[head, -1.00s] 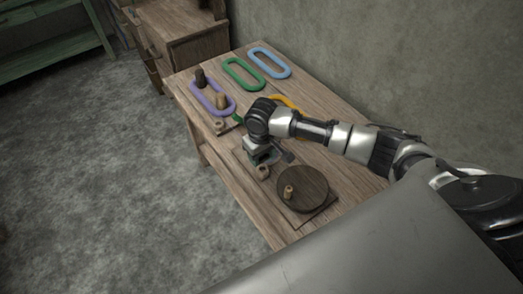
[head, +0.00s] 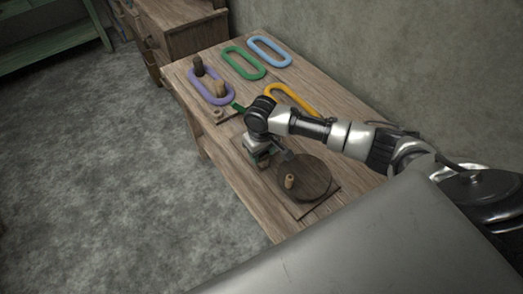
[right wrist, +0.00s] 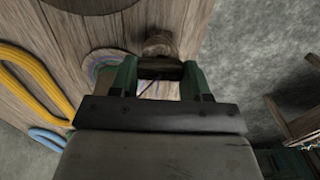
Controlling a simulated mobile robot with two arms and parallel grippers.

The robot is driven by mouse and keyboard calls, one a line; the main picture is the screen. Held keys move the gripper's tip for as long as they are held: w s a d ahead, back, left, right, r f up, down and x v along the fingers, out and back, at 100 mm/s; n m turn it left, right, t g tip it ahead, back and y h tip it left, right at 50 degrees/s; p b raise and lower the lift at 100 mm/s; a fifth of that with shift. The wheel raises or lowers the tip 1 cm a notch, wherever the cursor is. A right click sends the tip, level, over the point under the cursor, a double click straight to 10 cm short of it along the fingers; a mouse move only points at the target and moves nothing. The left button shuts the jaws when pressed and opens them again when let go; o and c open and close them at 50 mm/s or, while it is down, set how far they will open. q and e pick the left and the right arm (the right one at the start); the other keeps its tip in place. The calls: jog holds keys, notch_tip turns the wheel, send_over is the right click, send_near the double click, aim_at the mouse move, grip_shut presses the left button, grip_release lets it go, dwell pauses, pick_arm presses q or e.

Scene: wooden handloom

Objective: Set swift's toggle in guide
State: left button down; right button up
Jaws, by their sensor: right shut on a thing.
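My right gripper (head: 262,163) is low over the near side of the table, just left of a round dark wooden disc (head: 312,178). In the right wrist view its green fingers (right wrist: 159,76) are shut on a small dark piece (right wrist: 158,70), perhaps the toggle. A round wooden knob (right wrist: 160,44) stands right beyond the fingertips; I cannot tell whether it touches the held piece. The disc bears an upright light peg (head: 289,181) and sits on a flat board (head: 326,202). The guide cannot be made out for sure; the gripper hides part of this area. My left gripper is out of view.
Green (head: 232,70), light blue (head: 270,58) and orange (head: 296,98) rings lie flat on the table (head: 205,62). A wooden cabinet (head: 185,35) stands behind; a wall borders the right side.

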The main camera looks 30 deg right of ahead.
jog(key=o, duration=1)
jog(key=shift+c, duration=0.2)
notch_tip(320, 180, up, 11)
jog(key=shift+f, duration=0.2)
